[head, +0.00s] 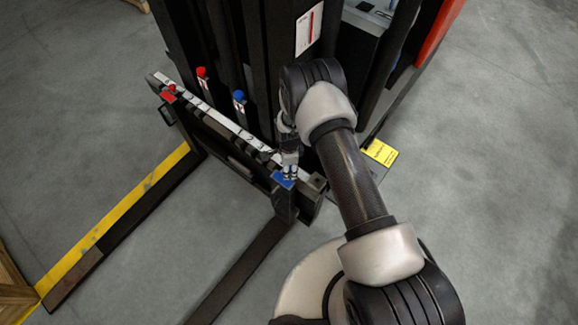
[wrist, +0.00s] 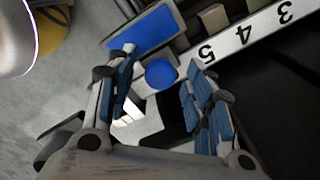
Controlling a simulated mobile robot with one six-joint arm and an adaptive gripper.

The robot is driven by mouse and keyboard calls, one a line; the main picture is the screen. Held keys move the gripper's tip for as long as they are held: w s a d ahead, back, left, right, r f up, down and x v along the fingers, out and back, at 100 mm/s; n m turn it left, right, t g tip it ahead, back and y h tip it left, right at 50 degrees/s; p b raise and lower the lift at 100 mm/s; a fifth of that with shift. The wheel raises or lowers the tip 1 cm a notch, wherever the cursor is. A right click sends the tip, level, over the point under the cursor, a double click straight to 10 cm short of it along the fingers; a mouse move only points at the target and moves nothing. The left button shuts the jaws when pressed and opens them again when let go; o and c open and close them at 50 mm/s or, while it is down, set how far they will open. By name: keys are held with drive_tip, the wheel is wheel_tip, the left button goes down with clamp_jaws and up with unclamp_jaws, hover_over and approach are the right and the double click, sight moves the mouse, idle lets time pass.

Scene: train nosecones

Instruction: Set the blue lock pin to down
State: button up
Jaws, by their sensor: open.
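The blue lock pin shows in the wrist view as a round blue knob (wrist: 161,73) with a pale part below it. It sits beside a blue plate (wrist: 146,30) on the right fork's hanger; the plate also shows in the head view (head: 283,181). My gripper (wrist: 163,68) is open, with one finger on each side of the knob. The wrist view shows gaps beside the knob; its depth between the fingers is unclear. In the head view my gripper (head: 290,168) is over the blue plate and hides the knob. I cannot tell the pin's height setting.
A white numbered scale (wrist: 237,42) runs along the notched carriage bar. Another blue-topped post (head: 239,96) and a red-topped post (head: 202,73) stand behind the bar. A red part (head: 168,96) is at the left fork. The dark mast (head: 265,50) rises close behind my gripper.

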wheel_tip(320, 180, up, 12)
idle(0.4)
idle(0.4)
drive_tip(key=s+d+r+n+t, duration=0.1)
drive_tip(key=d+r+n, duration=0.1)
drive_tip(key=r, duration=0.8)
drive_tip(key=s+d+r+n, duration=0.2)
drive_tip(key=d+r+n, duration=0.1)
drive_tip(key=r, duration=0.7)
drive_tip(key=s+d+r+n+t, duration=0.1)
drive_tip(key=d+r+n, duration=0.1)
drive_tip(key=r, duration=0.8)
drive_tip(key=s+d+r+n+t, duration=0.1)
drive_tip(key=s+d+r+n, duration=0.1)
drive_tip(key=s, duration=0.5)
drive_tip(key=s+d+r+n, duration=0.2)
drive_tip(key=s+r+n, duration=0.2)
drive_tip(key=s+r, duration=0.2)
drive_tip(key=s+d+r+n+t, duration=0.1)
drive_tip(key=s+d+r+n, duration=0.2)
drive_tip(key=s, duration=0.6)
drive_tip(key=shift+r+n+t, duration=0.3)
drive_tip(key=shift+r, duration=0.1)
